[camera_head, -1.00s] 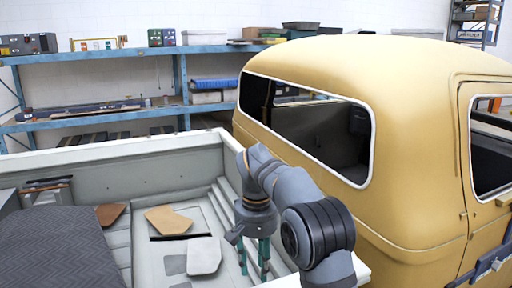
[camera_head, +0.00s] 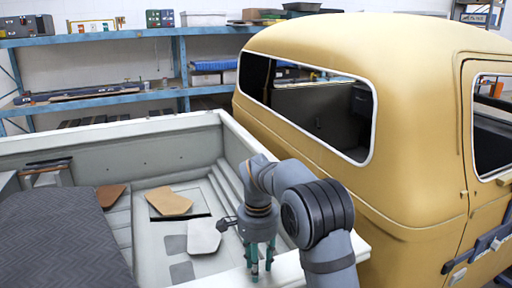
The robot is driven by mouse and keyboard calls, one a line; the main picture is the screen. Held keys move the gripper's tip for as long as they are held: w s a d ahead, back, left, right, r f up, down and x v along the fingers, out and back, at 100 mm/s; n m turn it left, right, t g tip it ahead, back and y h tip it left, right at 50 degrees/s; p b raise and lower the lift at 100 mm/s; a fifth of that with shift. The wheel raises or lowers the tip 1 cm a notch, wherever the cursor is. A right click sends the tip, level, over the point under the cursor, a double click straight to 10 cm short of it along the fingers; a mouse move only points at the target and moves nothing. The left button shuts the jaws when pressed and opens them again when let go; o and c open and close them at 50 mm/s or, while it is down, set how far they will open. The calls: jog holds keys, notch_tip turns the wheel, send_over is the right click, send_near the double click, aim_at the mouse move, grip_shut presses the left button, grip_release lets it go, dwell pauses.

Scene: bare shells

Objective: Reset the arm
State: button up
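My arm reaches in from the lower right over the side wall of a truck bed (camera_head: 150,265). My gripper (camera_head: 260,272) points down above the bed's near right side. Its two teal fingers are apart with a gap between them, and nothing shows between them. The fingertips are close to the near wall's rim in the picture; I cannot tell the height between them.
A yellow truck cab (camera_head: 420,130) stands right of the arm. In the bed lie a tan piece (camera_head: 168,201), a brown piece (camera_head: 110,194), a pale piece (camera_head: 204,237) and a dark patterned cover (camera_head: 55,245). Blue shelves (camera_head: 120,100) stand behind.

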jog(key=m, duration=0.5)
jog(key=shift+s+b, duration=0.1)
jog(key=shift+b, duration=0.3)
jog(key=m, duration=0.5)
jog(key=shift+s+m, duration=0.1)
jog(key=shift+m, duration=0.2)
jog(key=shift+r, duration=0.15)
